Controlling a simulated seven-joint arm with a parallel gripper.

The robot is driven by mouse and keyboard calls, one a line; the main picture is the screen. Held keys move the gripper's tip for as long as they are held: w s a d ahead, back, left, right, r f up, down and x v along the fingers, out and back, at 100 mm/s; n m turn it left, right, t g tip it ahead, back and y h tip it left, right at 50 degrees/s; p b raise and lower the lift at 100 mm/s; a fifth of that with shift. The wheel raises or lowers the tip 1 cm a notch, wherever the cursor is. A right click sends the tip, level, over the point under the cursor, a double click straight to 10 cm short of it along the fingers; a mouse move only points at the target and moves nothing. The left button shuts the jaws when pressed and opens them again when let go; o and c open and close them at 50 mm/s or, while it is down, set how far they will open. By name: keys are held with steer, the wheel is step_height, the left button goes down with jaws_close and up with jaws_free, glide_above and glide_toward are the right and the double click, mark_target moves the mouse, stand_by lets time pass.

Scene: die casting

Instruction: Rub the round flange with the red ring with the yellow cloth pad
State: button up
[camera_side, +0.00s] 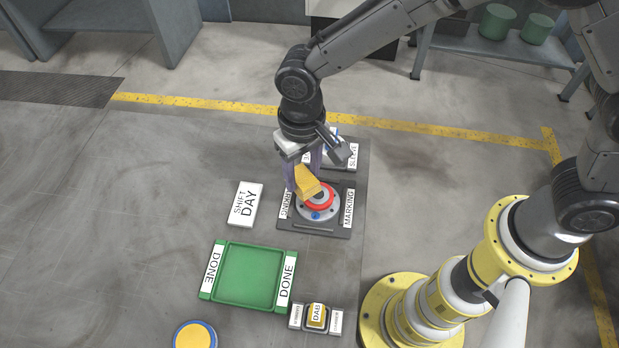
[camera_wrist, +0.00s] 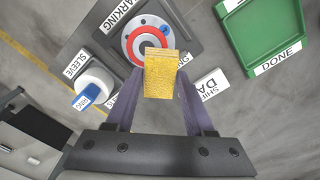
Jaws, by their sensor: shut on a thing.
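The yellow cloth pad (camera_side: 305,181) is a block held between the fingers of my gripper (camera_side: 305,172). In the wrist view the pad (camera_wrist: 160,75) sits between both purple fingers and overlaps the near edge of the ring. I cannot tell whether the pad touches the flange.
Behind the flange is a white cylindrical sleeve part with a blue mark (camera_wrist: 95,85). A SHIFT DAY card (camera_side: 245,203) lies left. An empty green DONE tray (camera_side: 249,276) and a DAB holder (camera_side: 316,316) lie in front. A yellow-topped round item (camera_side: 195,335) is front left.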

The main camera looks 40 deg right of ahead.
steer(key=shift+d+r, duration=0.1)
steer(key=shift+r, duration=2.65)
steer(key=shift+s, duration=0.1)
